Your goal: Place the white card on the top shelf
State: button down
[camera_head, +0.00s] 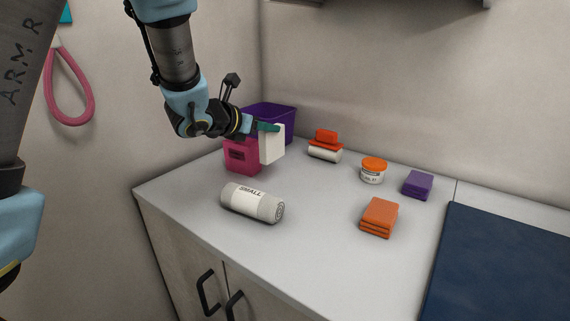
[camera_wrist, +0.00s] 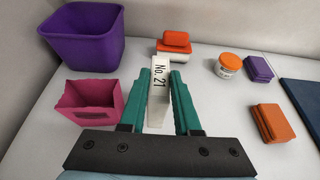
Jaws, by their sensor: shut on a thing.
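The white card (camera_head: 271,145) is held upright by my gripper (camera_head: 268,127) above the counter in the head view. In the wrist view the white card (camera_wrist: 158,92) stands between the two green fingers of my gripper (camera_wrist: 160,85), and its edge reads "No. 21". The fingers are shut on it. In the head view the card is in front of the purple bin and just right of the pink box. The dark underside of a shelf or cabinet (camera_head: 400,6) shows at the top edge of the head view. Its upper surface is out of view.
On the counter (camera_head: 310,220) are a purple bin (camera_head: 283,115), pink box (camera_head: 240,156), rolled towel marked "SMALL" (camera_head: 252,202), orange-and-white stack (camera_head: 325,146), lidded jar (camera_head: 373,171), purple block (camera_head: 418,184) and orange folded cloths (camera_head: 379,217). A dark blue mat (camera_head: 505,265) lies right. The front middle is clear.

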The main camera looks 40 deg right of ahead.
aim_at(262, 152)
jog(key=shift+f+p, duration=0.65)
jog(key=shift+f, duration=3.05)
jog(key=shift+f, duration=0.2)
jog(key=c, duration=0.6)
grip_release()
jog(key=shift+r, duration=0.1)
jog(key=shift+r, duration=0.2)
jog(key=b+v, duration=0.3)
jog(key=v, duration=0.9)
